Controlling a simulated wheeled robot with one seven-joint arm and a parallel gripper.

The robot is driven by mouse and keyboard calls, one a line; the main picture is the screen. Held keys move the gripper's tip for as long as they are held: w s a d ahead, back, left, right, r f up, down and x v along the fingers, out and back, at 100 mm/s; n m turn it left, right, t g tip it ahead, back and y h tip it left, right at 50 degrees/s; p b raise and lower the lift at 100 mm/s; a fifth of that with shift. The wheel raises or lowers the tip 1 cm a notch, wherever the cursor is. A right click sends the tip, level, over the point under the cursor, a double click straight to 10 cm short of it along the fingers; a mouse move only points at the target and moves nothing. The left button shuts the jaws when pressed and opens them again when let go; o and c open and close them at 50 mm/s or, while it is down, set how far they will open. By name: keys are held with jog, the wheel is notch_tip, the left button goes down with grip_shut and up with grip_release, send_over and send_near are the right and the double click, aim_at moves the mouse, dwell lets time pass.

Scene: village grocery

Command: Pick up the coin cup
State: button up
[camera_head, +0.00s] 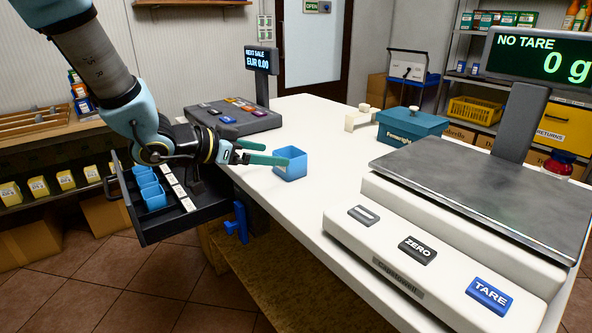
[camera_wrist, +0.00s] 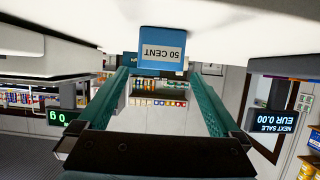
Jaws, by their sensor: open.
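The coin cup is a small blue square cup (camera_head: 290,164) standing upright on the white counter (camera_head: 310,205). In the wrist view the cup (camera_wrist: 162,48) shows upside down, with a label reading 50 CENT, ahead of and between the finger tips. My gripper (camera_head: 270,154) is open, its green fingers level and pointing at the cup from the left. In the wrist view the gripper (camera_wrist: 162,75) shows nothing held between its fingers. Whether a finger touches the cup is hard to tell in the head view.
An open cash drawer (camera_head: 190,220) with blue cups is below my arm. A till (camera_head: 232,118) with a display stands behind the gripper. A large scale (camera_head: 440,240) fills the right front. A teal box (camera_head: 411,126) stands farther back. The counter around the cup is clear.

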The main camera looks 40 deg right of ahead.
aim_at(300, 159)
jog(key=x, duration=1)
jog(key=shift+f+p, duration=0.15)
jog(key=shift+p, duration=0.25)
jog(key=c, duration=1.1)
notch_tip(300, 159, up, 10)
jog(key=shift+r+p, duration=0.1)
jog(key=shift+p, duration=0.25)
jog(key=shift+c, duration=0.2)
jog(key=shift+s, duration=0.1)
